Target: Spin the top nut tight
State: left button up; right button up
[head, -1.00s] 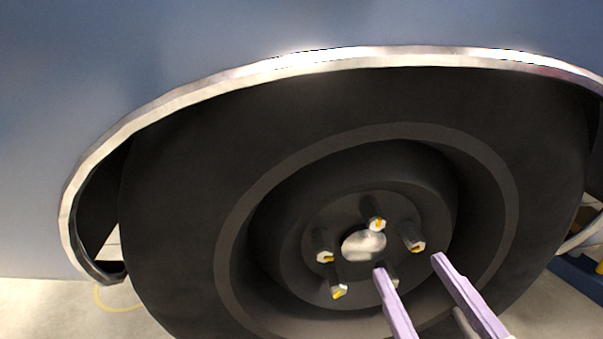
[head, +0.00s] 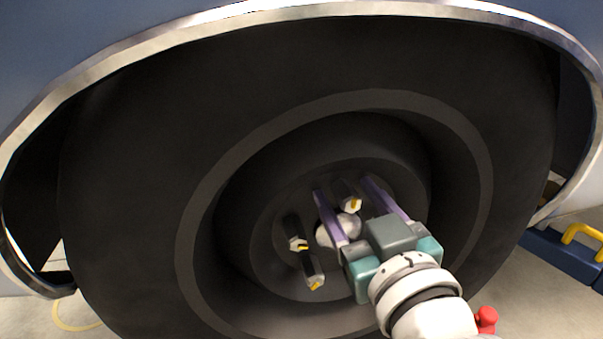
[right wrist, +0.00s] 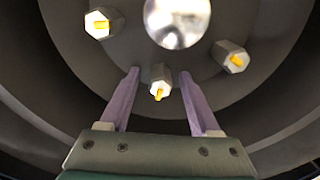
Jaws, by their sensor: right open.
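The top nut (head: 350,203), pale with a yellow mark at its centre, sits on the wheel hub above the round silver hub centre (head: 338,232). My right gripper (head: 342,187) is open, with one purple finger on each side of the top nut. In the right wrist view the nut (right wrist: 159,90) shows between the spread fingers (right wrist: 158,73), with a gap on both sides. My left gripper is not in view.
Two other nuts (head: 298,244) (head: 314,283) show at the left of the hub; the right side is hidden by my gripper. The dark tire (head: 130,200) and the silver wheel-arch trim (head: 150,42) surround the hub. A blue case with a yellow handle (head: 565,262) stands at the right.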

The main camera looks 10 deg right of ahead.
jog(key=shift+c, duration=0.2)
grip_shut()
dwell(0.3)
